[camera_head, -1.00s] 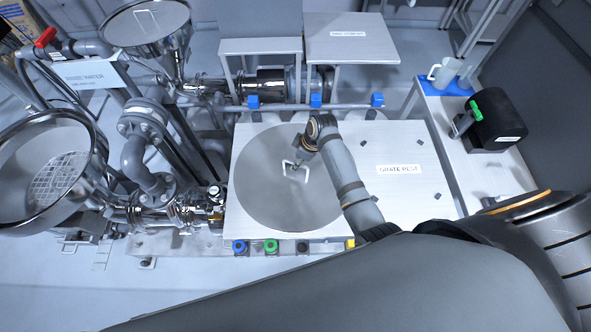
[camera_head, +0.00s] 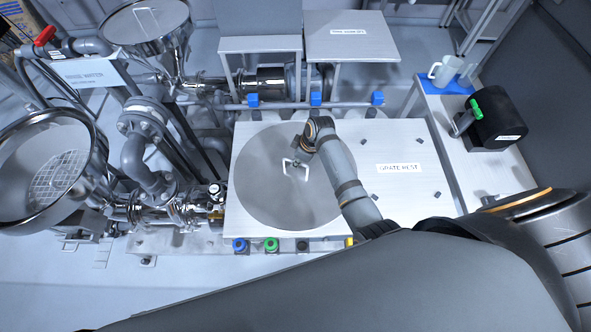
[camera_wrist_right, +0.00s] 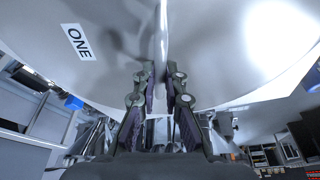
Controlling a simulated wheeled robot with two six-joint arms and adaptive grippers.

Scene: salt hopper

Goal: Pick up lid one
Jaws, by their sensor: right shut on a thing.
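Lid one is the large round grey disc (camera_head: 262,195) over the white bench, with a pale bracket-shaped handle (camera_head: 305,173) near its middle. In the right wrist view the lid (camera_wrist_right: 110,75) fills the upper part and bears a white label reading ONE (camera_wrist_right: 78,42). My right gripper (camera_head: 295,161) comes down from the right at the handle and is shut on it. Its two fingers (camera_wrist_right: 161,85) flank the thin handle in the wrist view. I cannot tell whether the lid touches the bench. My left gripper is out of view.
The bench right of the lid is mostly clear around a GRATE REST label (camera_head: 398,168). An open steel hopper (camera_head: 50,165) and pipes stand left. A side table (camera_head: 490,180) at right holds a jug (camera_head: 445,72) and a black device (camera_head: 495,122).

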